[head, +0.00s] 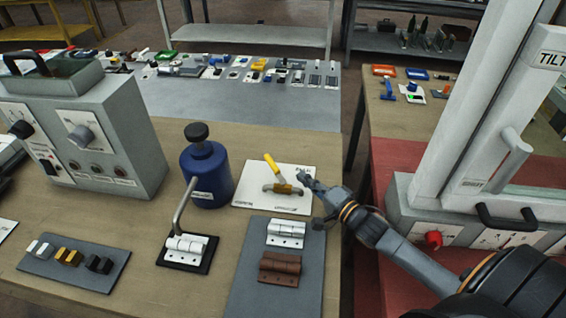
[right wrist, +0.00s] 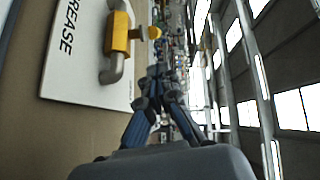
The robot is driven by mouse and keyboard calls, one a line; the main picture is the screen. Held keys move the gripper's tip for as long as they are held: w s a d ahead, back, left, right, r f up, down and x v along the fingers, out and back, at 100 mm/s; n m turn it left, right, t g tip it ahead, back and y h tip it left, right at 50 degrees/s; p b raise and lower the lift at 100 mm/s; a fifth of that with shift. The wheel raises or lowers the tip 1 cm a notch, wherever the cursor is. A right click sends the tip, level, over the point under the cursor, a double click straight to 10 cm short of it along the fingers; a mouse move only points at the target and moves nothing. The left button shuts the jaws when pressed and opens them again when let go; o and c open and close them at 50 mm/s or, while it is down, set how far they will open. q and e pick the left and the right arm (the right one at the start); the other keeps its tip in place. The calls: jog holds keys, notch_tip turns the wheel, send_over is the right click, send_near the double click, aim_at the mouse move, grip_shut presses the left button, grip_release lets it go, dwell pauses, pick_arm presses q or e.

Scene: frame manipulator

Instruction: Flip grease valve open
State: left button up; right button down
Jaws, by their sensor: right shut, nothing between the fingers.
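The grease valve is a small brass-coloured body (head: 283,189) on a grey pipe, mounted on a white plate (head: 246,197). Its yellow lever (head: 272,165) points up and to the left in the head view. The right wrist view shows the valve body (right wrist: 120,36) on the white plate (right wrist: 88,75), beside the word "GREASE". My right gripper (head: 305,181) is shut and empty. It is just right of the valve, near the plate's right edge, and seems apart from the lever. Its fingers also show in the right wrist view (right wrist: 158,78). My left gripper is not in view.
A blue bottle (head: 206,175) with a black knob stands left of the plate. A grey plate with hinges (head: 246,270) lies in front. A grey control box (head: 110,140) is at the left. A white frame marked TILT (head: 450,110) stands to the right, near my right arm.

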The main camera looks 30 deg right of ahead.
aim_at(274, 168)
jog(key=p+x, duration=0.1)
jog(key=x, duration=0.8)
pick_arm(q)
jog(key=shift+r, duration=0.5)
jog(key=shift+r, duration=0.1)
pick_arm(e)
jog(key=shift+d, duration=0.15)
